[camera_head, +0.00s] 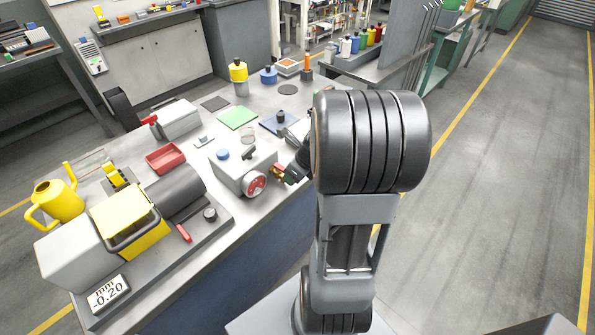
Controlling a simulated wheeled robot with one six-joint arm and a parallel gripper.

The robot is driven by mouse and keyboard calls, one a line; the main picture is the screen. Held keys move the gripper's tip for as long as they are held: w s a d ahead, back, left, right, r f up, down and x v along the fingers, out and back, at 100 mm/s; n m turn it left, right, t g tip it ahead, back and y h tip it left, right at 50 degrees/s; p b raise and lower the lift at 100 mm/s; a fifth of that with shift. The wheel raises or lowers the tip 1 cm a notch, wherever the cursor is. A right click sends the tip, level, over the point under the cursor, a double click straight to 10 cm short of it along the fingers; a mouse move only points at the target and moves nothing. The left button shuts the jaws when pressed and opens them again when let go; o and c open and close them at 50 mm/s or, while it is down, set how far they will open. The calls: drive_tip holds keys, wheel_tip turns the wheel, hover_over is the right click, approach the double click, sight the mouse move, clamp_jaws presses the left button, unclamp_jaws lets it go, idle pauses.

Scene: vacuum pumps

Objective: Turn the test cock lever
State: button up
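A grey box (240,172) with a round red-and-white dial (255,183) stands on the bench. A small brass-and-red fitting (279,171) sticks out at its right side and looks like the test cock; its lever is too small to make out clearly. My gripper (290,175) is dark and sits right at this fitting, close to or touching it. My arm hides much of the gripper, and I cannot tell whether its fingers are open or closed.
A pump (175,190) with a yellow cover (125,218) and a red handle (184,233) stands at left. Open floor is on the right.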

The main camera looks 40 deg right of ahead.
drive_tip(key=shift+r, duration=0.15)
drive_tip(key=shift+p+v, duration=0.8)
drive_tip(key=shift+v, duration=0.05)
drive_tip(key=shift+r, duration=0.1)
drive_tip(key=p+v, duration=0.5)
drive_tip(key=v, duration=0.1)
drive_tip(key=shift+s, duration=0.1)
idle(0.4)
